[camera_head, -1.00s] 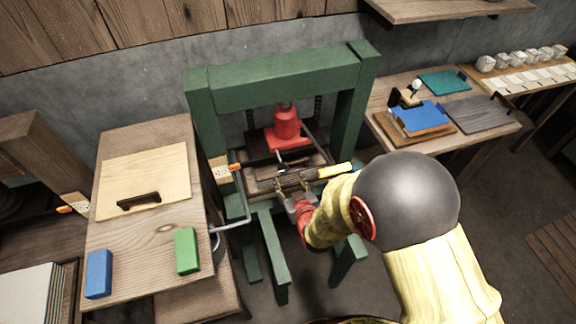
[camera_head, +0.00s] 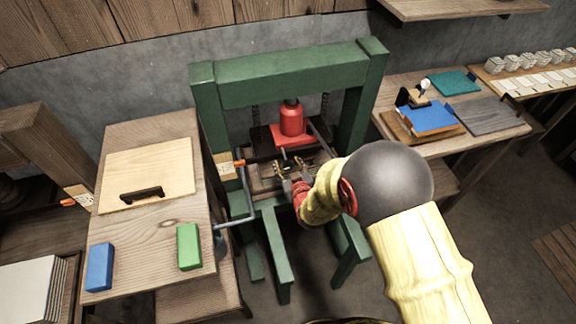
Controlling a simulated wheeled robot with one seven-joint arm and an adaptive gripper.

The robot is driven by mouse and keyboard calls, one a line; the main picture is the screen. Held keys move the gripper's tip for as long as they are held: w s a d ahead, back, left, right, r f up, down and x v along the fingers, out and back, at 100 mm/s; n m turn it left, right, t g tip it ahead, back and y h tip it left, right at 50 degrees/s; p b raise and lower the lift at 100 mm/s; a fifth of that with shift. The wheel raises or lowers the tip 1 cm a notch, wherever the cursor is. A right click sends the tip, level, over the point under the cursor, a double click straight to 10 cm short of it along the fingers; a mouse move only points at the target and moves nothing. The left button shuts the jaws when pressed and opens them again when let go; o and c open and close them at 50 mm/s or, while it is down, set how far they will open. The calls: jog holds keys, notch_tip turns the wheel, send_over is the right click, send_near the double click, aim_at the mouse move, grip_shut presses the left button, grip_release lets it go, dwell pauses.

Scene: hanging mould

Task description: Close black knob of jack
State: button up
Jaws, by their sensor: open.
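A red bottle jack (camera_head: 292,118) stands upright in the middle of the green press frame (camera_head: 290,75). Its black knob is too small, or too hidden, to make out. My gripper (camera_head: 283,172) is open in front of the jack, a little below it in the picture, over the press bed. The red wrist part and yellow arm behind it hide part of the press's right side. I cannot tell whether the fingertips touch anything.
The green frame's posts stand left and right of my gripper. A wooden table (camera_head: 160,240) at the left bears a blue block (camera_head: 99,267), a green block (camera_head: 189,246) and a board with a black handle (camera_head: 142,194). Another table (camera_head: 452,145) stands right.

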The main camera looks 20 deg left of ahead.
jog(key=shift+c, duration=0.8)
jog(key=c, duration=1)
jog(key=shift+c, duration=0.2)
jog(key=shift+d+f+m+g+y+b, duration=0.1)
jog(key=shift+m+g+y+b, duration=0.4)
jog(key=shift+m+b, duration=0.5)
jog(key=m+y+b, duration=0.1)
jog(key=m+y, duration=0.1)
jog(key=m, duration=0.1)
jog(key=shift+m+g+y, duration=0.3)
jog(key=shift+m, duration=0.1)
jog(key=m+y+b, duration=0.1)
jog(key=m+y, duration=0.1)
jog(key=m, duration=0.2)
jog(key=shift+m+y, duration=0.9)
jog(key=shift+m, duration=0.8)
jog(key=shift+w+b, duration=0.1)
jog(key=shift+b, duration=0.2)
